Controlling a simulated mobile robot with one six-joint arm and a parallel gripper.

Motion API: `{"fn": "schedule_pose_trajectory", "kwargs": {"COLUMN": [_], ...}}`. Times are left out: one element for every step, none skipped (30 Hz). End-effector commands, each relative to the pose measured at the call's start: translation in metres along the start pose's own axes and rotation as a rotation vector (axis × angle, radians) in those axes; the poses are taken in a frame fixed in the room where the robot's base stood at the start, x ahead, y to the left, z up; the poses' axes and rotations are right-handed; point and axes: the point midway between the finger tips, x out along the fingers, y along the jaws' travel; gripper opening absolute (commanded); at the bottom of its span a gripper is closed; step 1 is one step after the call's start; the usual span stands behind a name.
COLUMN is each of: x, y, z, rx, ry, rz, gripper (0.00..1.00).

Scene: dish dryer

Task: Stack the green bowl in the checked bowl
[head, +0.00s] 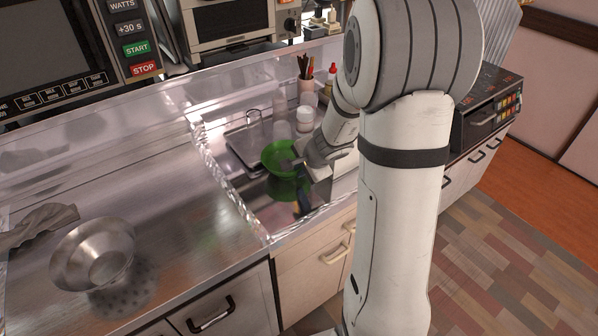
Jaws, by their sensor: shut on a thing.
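The green bowl (276,157) is over the dish dryer area, near the middle of the head view. My gripper (301,163) is at the bowl's right side and is shut on it. The bowl's near right part is partly covered by my gripper. A green reflection shows on the shiny surface below it. I cannot make out a checked bowl in this view; my arm blocks part of the counter to the right.
A metal bowl or colander (92,252) and a grey cloth (38,224) lie on the steel counter (175,215) at left. Bottles and a utensil holder (305,90) stand behind the green bowl. The counter's middle left is clear.

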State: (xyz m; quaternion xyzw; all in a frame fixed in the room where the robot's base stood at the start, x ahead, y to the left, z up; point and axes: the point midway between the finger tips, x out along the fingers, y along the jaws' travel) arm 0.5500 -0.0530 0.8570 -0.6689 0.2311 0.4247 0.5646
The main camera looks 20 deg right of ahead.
Motion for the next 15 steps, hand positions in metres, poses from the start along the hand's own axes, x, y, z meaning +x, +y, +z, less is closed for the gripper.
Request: {"fn": "schedule_pose_trajectory", "kwargs": {"x": [-0.0008, -0.0008, -0.0007, -0.0003, 0.0005, 0.0018, 0.0026, 0.0017, 0.0012, 0.0012, 0.0012, 0.0011, 0.0011, 0.0012, 0.0011], "y": [-0.0007, -0.0007, -0.0007, -0.0005, 0.0, 0.0008, 0.0013, 0.0007, 0.0004, 0.0003, 0.0003, 0.0003, 0.0003, 0.0003, 0.0002], "z": [0.0001, 0.0002, 0.0002, 0.0002, 0.0003, 0.0003, 0.0004, 0.0004, 0.0005, 0.0005, 0.0005, 0.0006, 0.0006, 0.0006, 0.0007], "rx": [0.0, 0.0, 0.0, 0.0, 0.0, 0.0, 0.0, 0.0, 0.0, 0.0, -0.001, -0.001, -0.001, -0.001, -0.001], "ry": [0.0, 0.0, 0.0, 0.0, 0.0, 0.0, 0.0, 0.0, 0.0, 0.0, 0.0, 0.0, -0.001, -0.001, -0.001], "rz": [0.0, 0.0, 0.0, 0.0, 0.0, -0.001, -0.001, -0.001, 0.0, 0.0, 0.0, 0.0, 0.0, 0.0, 0.0], "gripper": [0.0, 0.0, 0.0, 0.0, 0.0, 0.0, 0.0, 0.11, 0.14, 0.17, 0.19, 0.22, 0.25, 0.27, 0.3]}}
